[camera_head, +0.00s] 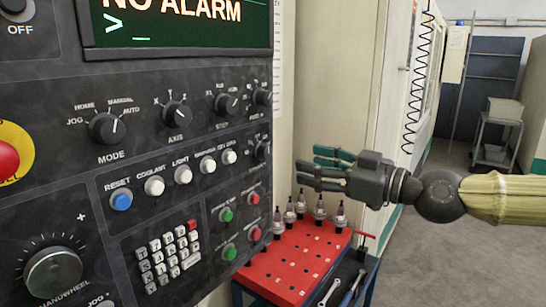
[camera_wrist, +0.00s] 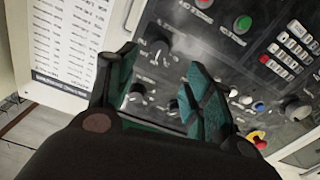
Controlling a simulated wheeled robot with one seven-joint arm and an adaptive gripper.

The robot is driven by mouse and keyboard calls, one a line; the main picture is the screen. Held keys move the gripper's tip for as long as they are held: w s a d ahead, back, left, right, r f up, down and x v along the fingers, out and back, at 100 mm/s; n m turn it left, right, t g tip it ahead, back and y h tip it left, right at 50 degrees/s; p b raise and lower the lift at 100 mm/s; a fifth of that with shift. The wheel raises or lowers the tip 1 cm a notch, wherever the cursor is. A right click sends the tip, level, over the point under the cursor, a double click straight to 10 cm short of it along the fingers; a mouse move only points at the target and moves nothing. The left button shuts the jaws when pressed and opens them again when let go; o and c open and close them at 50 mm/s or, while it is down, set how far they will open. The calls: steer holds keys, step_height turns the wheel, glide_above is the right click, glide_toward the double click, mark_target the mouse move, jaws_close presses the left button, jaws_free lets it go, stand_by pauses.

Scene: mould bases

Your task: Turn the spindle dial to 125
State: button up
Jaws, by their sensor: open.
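The spindle dial is most likely the dark knob (camera_head: 262,150) at the right edge of the control panel, below the upper row of knobs. Its label and pointer setting are too small to read. It seems to be the knob (camera_wrist: 157,50) that shows between my fingertips in the wrist view. My gripper (camera_head: 318,162) is open and empty, to the right of the panel and pointing left at it. In the wrist view its green-padded fingers (camera_wrist: 160,62) spread either side of the knob without visibly touching it.
Other knobs, such as the axis knob (camera_head: 177,114), and several buttons sit close by. A red emergency stop (camera_head: 5,160) is at the far left. Below my gripper, a red tray (camera_head: 290,270) holds several upright tool holders. Open floor lies at the right.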

mark_target(269, 154)
steer(key=shift+p+x, duration=1.55)
steer(key=shift+x, duration=3.8)
steer(key=shift+f, duration=0.1)
steer(key=shift+c, duration=0.4)
steer(key=c, duration=0.9)
